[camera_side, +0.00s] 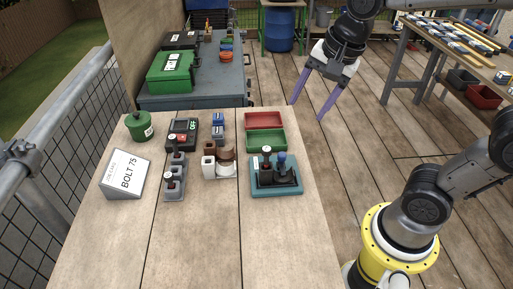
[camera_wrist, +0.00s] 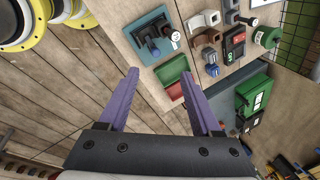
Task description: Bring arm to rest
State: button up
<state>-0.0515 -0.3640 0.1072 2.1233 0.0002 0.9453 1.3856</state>
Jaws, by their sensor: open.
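My gripper (camera_side: 309,92) is open, its two purple fingers spread apart with nothing between them. In the side view it hangs in the air above the wooden deck, to the right of the table's far right corner. In the wrist view the gripper (camera_wrist: 163,98) shows both fingers apart, with the table edge and deck beyond them. My arm comes in from the upper right of the side view.
The wooden table (camera_side: 215,240) holds a bolt sign (camera_side: 126,174), a green canister (camera_side: 139,127), a red-and-green tray (camera_side: 266,138) and a teal-based fixture (camera_side: 277,178). A grey bench (camera_side: 195,92) carries a green case (camera_side: 172,70). A blue barrel (camera_side: 280,30) stands behind.

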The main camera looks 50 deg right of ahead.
jog(key=s+d+f+n+t, duration=0.1)
jog(key=s+f+n, duration=0.1)
jog(key=s+n, duration=0.8)
jog(key=n, duration=0.5)
jog(key=shift+s+d+t, duration=0.2)
jog(key=shift+s+t, duration=0.2)
